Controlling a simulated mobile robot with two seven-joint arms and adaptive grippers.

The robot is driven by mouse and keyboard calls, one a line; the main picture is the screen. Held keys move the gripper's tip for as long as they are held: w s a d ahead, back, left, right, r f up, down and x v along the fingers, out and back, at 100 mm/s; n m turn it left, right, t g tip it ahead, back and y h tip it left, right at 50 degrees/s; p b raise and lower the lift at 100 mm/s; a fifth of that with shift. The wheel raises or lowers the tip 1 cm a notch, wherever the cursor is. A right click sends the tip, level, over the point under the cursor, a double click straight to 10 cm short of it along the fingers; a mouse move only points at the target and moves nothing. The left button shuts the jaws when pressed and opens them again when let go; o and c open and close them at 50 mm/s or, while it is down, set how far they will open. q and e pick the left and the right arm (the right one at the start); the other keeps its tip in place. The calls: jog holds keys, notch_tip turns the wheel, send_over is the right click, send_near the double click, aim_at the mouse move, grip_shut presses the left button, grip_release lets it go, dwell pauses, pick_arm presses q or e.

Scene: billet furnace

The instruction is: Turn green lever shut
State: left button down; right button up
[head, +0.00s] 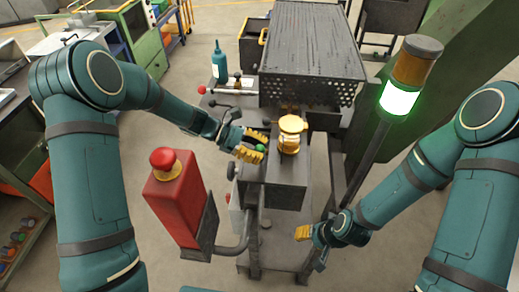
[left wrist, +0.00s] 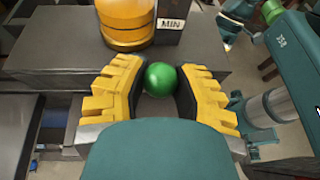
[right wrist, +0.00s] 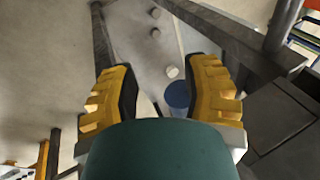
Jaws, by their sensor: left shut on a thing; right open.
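The green lever's round knob (head: 260,148) is beside the dark machine block, left of the yellow oiler. My left gripper (head: 254,146) is at the knob. In the left wrist view, the green knob (left wrist: 160,79) sits between the two yellow fingers of my left gripper (left wrist: 158,85), which are closed on it. The lever's shaft is hidden there. My right gripper (head: 302,233) is low, right of the machine's front, away from the lever. In the right wrist view, my right gripper (right wrist: 163,95) is open, its fingers apart over a grey frame.
A yellow oiler (head: 290,135) stands on the block; a "MIN" mark (left wrist: 171,22) shows near it. A red box (head: 176,200) with a red button is at front left. A lit green signal lamp (head: 400,98) stands at right. A red-knobbed lever (head: 202,90) and teal bottle (head: 219,65) are behind.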

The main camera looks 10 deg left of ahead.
pick_arm(q)
jog(key=f+m+t+b, duration=0.1)
jog(key=b, duration=0.2)
jog(key=s+f+m+t+b, duration=0.1)
jog(key=b, duration=0.3)
jog(key=shift+s+f+m, duration=0.15)
jog(key=shift+s+m, duration=0.1)
jog(key=shift+m, duration=0.05)
jog(key=b, duration=0.2)
jog(key=m+t+b, duration=0.1)
jog(key=b, duration=0.1)
jog(key=shift+s+f, duration=0.25)
jog(key=shift+f, duration=0.05)
jog(key=shift+m+b, duration=0.4)
jog(key=shift+b, duration=0.25)
pick_arm(e)
notch_tip(320, 180, down, 13)
jog(key=s, duration=0.1)
jog(key=shift+s+a+f+g, duration=0.15)
jog(key=shift+s+a+g, duration=0.15)
jog(key=shift+s+a, duration=0.05)
pick_arm(q)
jog(key=c, duration=0.6)
grip_release()
jog(key=shift+r, duration=0.1)
jog(key=shift+a, duration=0.1)
jog(key=v, duration=1.2)
jog(key=shift+s, duration=0.1)
